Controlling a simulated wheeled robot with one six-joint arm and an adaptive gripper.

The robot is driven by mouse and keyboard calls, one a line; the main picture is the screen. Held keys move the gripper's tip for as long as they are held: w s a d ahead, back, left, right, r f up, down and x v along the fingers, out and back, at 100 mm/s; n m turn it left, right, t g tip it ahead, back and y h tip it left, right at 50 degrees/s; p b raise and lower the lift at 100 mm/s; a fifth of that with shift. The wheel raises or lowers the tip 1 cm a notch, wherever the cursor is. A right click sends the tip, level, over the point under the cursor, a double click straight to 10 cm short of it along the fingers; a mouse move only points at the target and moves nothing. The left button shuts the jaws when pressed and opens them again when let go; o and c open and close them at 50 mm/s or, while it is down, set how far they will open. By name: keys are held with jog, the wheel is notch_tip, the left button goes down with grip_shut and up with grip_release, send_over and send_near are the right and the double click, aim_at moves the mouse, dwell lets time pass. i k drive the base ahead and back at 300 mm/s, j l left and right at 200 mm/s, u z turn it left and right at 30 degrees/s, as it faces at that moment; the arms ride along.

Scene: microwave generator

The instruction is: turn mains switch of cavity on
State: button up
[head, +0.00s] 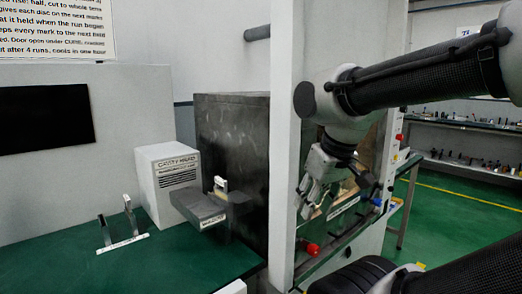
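A white box (168,190) with a small label, which seems to read CAVITY and a second word too small to be sure of, stands on the green bench at the left. A grey block (200,207) with a labelled front juts out from its right side. A pale upright tab (221,184) stands on the block; I cannot tell whether it is the mains switch or its position. My gripper (308,206) hangs to the right, beyond the white post and well apart from the box. Its fingers point down and look empty, but their opening is unclear.
A white post (286,130) stands between the box and my gripper. A dark cabinet (233,150) is behind the block. A red knob (312,249) sits low below my gripper. A rack with two metal uprights (122,245) stands on the green bench (180,265).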

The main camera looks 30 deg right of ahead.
aim_at(400, 137)
jog(key=k+l+z, duration=0.1)
jog(key=l+z, duration=0.6)
jog(key=l, duration=0.25)
jog(key=l+z, duration=0.35)
jog(key=l, duration=0.2)
jog(key=k, duration=0.05)
